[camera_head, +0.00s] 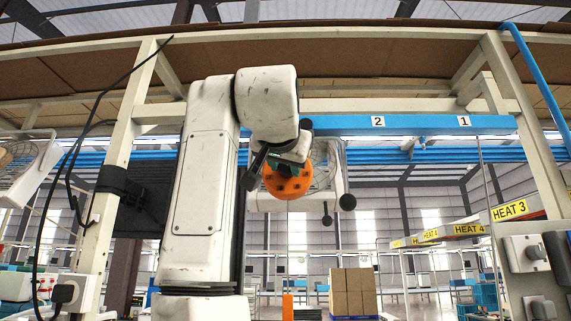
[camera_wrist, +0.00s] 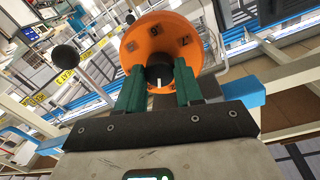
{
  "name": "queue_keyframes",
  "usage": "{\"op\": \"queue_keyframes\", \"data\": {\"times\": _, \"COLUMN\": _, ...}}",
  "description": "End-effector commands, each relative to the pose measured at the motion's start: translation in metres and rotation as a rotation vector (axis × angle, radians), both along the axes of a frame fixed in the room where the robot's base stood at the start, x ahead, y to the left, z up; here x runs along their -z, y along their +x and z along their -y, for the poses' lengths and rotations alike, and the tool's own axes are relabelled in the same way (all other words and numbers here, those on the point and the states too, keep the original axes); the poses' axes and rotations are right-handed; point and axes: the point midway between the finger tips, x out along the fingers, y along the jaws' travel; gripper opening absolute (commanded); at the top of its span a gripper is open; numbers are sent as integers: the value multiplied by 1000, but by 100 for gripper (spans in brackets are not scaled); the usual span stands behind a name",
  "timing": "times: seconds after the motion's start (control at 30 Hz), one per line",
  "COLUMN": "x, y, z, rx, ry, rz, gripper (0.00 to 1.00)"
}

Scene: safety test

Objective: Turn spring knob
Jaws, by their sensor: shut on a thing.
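An orange round housing (camera_head: 288,182) hangs below the blue beam in the head view, and it also fills the upper middle of the wrist view (camera_wrist: 150,38). In its centre is a black knob (camera_wrist: 159,74) with a short white mark. The green fingers of my gripper (camera_wrist: 159,88) stand on either side of the knob and are shut on it. In the head view my gripper (camera_head: 284,158) reaches the housing's upper part from above, and the knob is hidden there.
A blue beam (camera_head: 420,124) with labels 1 and 2 runs above the housing. A white frame post (camera_head: 530,130) with switch boxes is at the right. Cardboard boxes (camera_head: 352,290) stand below.

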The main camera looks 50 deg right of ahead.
Motion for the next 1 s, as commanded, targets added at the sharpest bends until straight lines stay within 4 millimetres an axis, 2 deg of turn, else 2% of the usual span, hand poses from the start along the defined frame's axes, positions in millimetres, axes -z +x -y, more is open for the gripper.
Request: {"op": "queue_keyframes", "data": {"times": 1.0, "x": -1, "y": -1, "z": 0, "rx": -1, "ry": 598, "rz": 761, "gripper": 5}}
